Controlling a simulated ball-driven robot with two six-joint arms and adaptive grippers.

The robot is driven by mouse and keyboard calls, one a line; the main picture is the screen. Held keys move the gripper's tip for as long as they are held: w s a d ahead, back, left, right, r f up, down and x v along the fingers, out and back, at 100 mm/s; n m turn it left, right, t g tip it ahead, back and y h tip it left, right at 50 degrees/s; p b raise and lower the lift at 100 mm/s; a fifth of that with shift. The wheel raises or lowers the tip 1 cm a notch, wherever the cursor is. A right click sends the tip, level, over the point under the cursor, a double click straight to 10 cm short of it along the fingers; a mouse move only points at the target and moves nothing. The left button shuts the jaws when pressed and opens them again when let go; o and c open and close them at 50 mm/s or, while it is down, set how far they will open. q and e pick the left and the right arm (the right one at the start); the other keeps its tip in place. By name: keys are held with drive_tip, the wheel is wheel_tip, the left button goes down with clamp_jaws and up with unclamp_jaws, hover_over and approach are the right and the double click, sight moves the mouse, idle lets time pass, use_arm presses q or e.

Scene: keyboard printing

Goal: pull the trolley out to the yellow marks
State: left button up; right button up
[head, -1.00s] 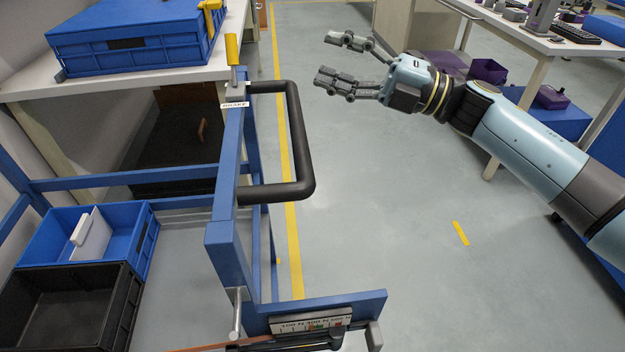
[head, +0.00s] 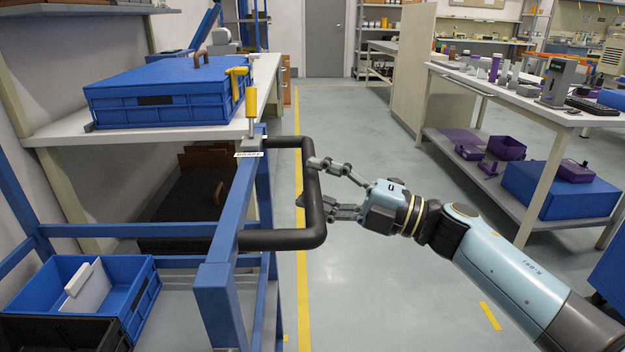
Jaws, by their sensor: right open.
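The trolley is a blue frame (head: 222,285) at the left, with a black U-shaped handle (head: 290,240) sticking out to the right. A yellow-gripped lever (head: 251,102) stands upright on its post beside a label (head: 249,154) that seems to read BRAKE. My right gripper (head: 322,186) is open at the outer bar of the handle. Its upper fingertip overlaps the bar in the picture; I cannot tell whether it touches. A short yellow mark (head: 490,316) lies on the floor at the lower right. My left gripper is not in view.
A blue crate (head: 133,266) and a black crate (head: 60,335) sit on the trolley. A long yellow line (head: 303,318) runs along the floor. A workbench (head: 520,105) stands right; the aisle between is clear.

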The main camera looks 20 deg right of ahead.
drive_tip(key=shift+w+a, duration=0.4)
drive_tip(key=shift+a, duration=0.05)
drive_tip(key=shift+c, duration=0.2)
clamp_jaws()
